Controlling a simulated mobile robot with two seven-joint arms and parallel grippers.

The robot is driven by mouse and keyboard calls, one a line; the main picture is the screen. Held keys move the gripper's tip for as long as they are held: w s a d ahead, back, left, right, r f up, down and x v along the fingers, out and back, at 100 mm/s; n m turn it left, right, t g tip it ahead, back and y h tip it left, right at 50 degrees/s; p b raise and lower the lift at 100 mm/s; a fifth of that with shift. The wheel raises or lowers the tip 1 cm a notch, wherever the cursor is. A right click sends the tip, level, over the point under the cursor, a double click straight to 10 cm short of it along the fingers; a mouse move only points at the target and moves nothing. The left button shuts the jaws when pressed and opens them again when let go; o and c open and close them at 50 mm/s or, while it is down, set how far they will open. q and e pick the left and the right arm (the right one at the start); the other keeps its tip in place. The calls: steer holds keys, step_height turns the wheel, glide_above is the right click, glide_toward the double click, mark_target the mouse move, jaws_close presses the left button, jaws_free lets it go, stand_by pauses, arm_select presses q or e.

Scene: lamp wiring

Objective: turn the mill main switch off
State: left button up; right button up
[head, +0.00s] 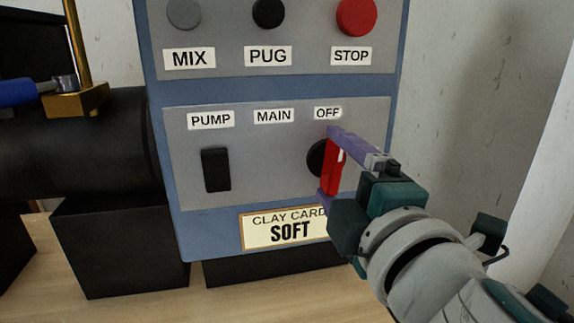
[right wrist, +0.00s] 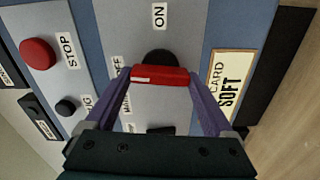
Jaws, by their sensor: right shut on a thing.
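The main switch has a red handle (head: 333,167) on a round black base (head: 316,158), below the MAIN and OFF labels on the blue and grey panel. The handle stands upright in the head view, with its upper end towards the OFF label (head: 327,113). My right gripper (head: 337,165) is shut on the handle, one purple finger above and one below. In the right wrist view the red handle (right wrist: 160,75) lies across between the fingertips, with a white mark near its OFF side. The ON label (right wrist: 159,15) shows beyond it. My left gripper is out of view.
A black PUMP rocker (head: 216,170) sits left of the switch. The MIX, PUG and red STOP (head: 356,15) buttons are above. A blue-handled lever (head: 25,92) on a brass fitting is at far left.

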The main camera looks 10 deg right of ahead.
steer(key=shift+n, duration=0.6)
steer(key=o, duration=1.1)
steer(key=shift+s, duration=0.6)
steer(key=s+b, duration=0.1)
steer(key=s, duration=0.7)
steer(key=shift+s+d, duration=0.15)
steer(key=shift+s, duration=0.2)
